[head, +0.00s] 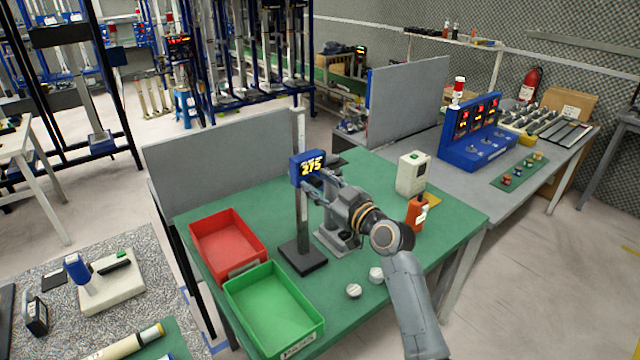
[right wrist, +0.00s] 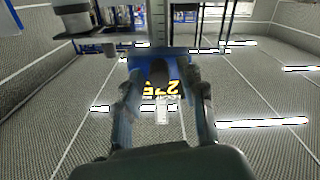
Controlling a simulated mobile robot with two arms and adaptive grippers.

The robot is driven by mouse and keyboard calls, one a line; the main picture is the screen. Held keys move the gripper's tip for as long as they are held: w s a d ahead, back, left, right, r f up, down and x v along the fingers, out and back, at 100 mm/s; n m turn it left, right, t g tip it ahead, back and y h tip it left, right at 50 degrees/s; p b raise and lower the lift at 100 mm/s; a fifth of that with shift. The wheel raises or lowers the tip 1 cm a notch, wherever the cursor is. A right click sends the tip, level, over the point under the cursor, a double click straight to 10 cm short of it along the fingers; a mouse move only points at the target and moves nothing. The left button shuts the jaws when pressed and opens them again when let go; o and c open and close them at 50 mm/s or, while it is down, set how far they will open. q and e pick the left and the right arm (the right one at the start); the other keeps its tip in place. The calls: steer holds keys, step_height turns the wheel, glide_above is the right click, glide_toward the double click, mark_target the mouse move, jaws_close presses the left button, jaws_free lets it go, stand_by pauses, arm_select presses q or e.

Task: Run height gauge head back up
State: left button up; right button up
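The height gauge's blue head (head: 308,167) shows yellow digits, 275, and sits high on its grey column (head: 303,222), above a dark base plate (head: 302,257) on the green bench. My right gripper (head: 329,178) reaches up to the head from its right side. In the right wrist view the fingers of my right gripper (right wrist: 163,78) stand apart, with the blue head (right wrist: 160,55) and its upside-down digits between and beyond them. A dark rounded part shows between the fingertips; I see no clear contact. My left gripper is out of view.
A red bin (head: 228,243) and a green bin (head: 273,308) stand left of the gauge. Two small round pieces (head: 354,290) lie in front. A pale box (head: 411,173) and an orange item (head: 417,212) stand at right. A grey panel (head: 222,160) edges the bench's back.

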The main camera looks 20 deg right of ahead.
jaws_close()
step_height(320, 180, up, 7)
steer(key=p, duration=0.4)
steer(key=shift+r, duration=0.15)
steer(key=shift+o, duration=1.6)
jaws_free()
steer(key=shift+f, duration=0.2)
